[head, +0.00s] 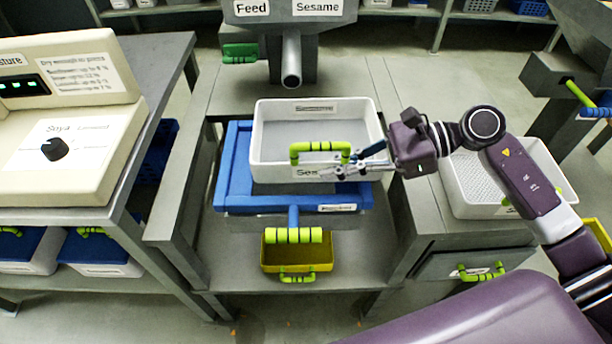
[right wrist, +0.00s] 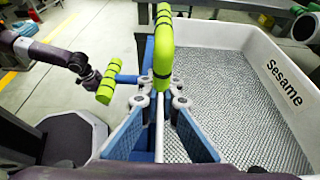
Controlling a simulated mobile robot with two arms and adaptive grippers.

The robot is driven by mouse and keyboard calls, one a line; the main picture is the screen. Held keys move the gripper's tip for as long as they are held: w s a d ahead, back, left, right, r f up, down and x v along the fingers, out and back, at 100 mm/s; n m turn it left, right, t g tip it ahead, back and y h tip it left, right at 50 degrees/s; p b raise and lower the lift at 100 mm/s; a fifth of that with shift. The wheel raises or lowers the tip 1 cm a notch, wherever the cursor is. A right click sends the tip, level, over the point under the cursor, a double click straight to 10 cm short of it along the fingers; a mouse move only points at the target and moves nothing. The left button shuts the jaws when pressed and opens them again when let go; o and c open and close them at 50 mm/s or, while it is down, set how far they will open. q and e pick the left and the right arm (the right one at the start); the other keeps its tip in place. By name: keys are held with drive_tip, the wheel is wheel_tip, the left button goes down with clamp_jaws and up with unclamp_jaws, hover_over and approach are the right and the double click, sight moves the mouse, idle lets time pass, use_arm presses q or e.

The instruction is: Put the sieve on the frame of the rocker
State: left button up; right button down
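A white sieve (head: 318,110) with a mesh floor, a lime-green handle and "Sesame" labels is over the blue frame (head: 222,185) of the rocker. It overhangs the frame to the right; I cannot tell whether it touches it. My right gripper (head: 352,165) is at the sieve's handle. In the right wrist view its blue-padded fingers (right wrist: 160,100) close around the handle (right wrist: 163,50); the mesh (right wrist: 240,90) lies to the right. My left gripper (right wrist: 90,78) shows small in that view, near the rocker's green grip (right wrist: 105,88); its fingers are unclear.
The feed spout (head: 291,65) hangs behind the sieve. A yellow bin (head: 298,258) stands below the rocker. Another white mesh tray (head: 465,195) is on the right bench. A beige moisture meter (head: 65,155) stands on the left table.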

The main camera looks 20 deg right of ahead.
sight(308, 181)
drive_tip(key=a, duration=0.2)
drive_tip(key=w+a, duration=0.1)
drive_tip(key=a, duration=0.2)
drive_tip(key=shift+w+r+p, duration=0.1)
drive_tip(key=shift+w+p, duration=0.05)
drive_tip(key=shift+p, duration=0.15)
use_arm(q)
drive_tip(key=shift+s+f, duration=0.3)
drive_tip(key=shift+f, duration=0.4)
use_arm(e)
drive_tip(key=shift+d+f, duration=0.1)
drive_tip(key=shift+f, duration=1.75)
drive_tip(key=c, duration=2.2)
unclamp_jaws()
use_arm(q)
drive_tip(key=shift+r, duration=0.1)
use_arm(e)
drive_tip(key=shift+o, duration=0.2)
use_arm(q)
drive_tip(key=shift+s, duration=0.1)
